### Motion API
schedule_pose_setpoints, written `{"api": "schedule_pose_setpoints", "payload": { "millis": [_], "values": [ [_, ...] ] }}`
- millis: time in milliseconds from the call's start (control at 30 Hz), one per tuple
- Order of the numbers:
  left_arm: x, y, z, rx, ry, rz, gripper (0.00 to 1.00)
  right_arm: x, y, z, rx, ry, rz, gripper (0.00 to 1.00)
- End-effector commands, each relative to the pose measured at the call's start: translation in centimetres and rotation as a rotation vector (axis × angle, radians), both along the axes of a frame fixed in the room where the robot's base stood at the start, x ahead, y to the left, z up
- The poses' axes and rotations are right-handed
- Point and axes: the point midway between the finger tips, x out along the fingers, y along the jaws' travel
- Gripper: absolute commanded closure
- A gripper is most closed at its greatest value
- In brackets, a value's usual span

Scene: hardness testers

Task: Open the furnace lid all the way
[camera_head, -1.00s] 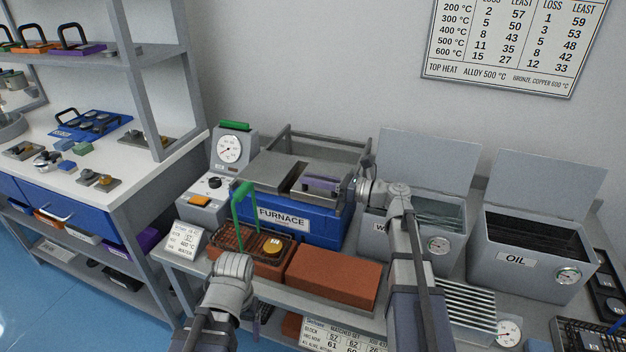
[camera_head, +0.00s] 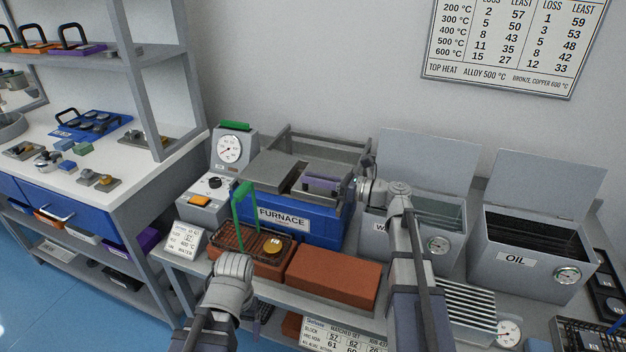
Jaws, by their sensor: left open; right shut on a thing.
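The blue furnace (camera_head: 312,227) stands on the bench, marked FURNACE. Its grey lid (camera_head: 274,172) lies on top, with a dark gap between it and the plate that bears a purple-grey handle (camera_head: 325,184). My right gripper (camera_head: 352,187) is at the right end of this handle and is shut on it, though my wrist hides much of the contact. My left gripper is low in front of the bench; its wrist (camera_head: 233,272) shows, but its fingertips are hidden or too small to make out.
A wire basket with a green handle (camera_head: 239,205) sits on a brick before the furnace, beside another red brick (camera_head: 333,279). A gauge unit (camera_head: 229,150) stands left. The water tank (camera_head: 447,215) and oil tank (camera_head: 530,250) stand right, lids up.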

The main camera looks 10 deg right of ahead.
Motion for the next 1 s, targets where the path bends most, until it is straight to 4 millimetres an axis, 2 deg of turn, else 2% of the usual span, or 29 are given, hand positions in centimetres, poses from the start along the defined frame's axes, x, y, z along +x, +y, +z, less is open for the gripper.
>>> {"api": "schedule_pose_setpoints", "payload": {
  "millis": [300, 400, 633, 667, 900, 1000],
  "values": [
    [0.0, 0.0, 0.0, 0.0, 0.0, 0.0, 0.19, 6.1, -4.0, 0.1, 0.003, 0.0, -0.002, 1.0],
    [0.0, 0.0, 0.0, 0.0, 0.0, 0.0, 0.19, 6.6, -4.5, 0.1, 0.003, 0.0, -0.002, 1.0],
    [0.0, 0.0, 0.0, 0.0, 0.0, 0.0, 0.19, 6.4, -4.3, 0.1, 0.003, 0.001, -0.001, 1.0],
    [0.0, 0.0, 0.0, 0.0, 0.0, 0.0, 0.19, 6.4, -4.3, 0.1, 0.003, 0.001, -0.001, 0.74],
    [0.0, 0.0, 0.0, 0.0, 0.0, 0.0, 0.19, 6.4, -4.3, 0.1, 0.002, 0.0, -0.001, 0.48],
    [0.0, 0.0, 0.0, 0.0, 0.0, 0.0, 0.19, 6.4, -4.3, 0.1, 0.002, 0.0, -0.001, 0.48]
  ]
}}
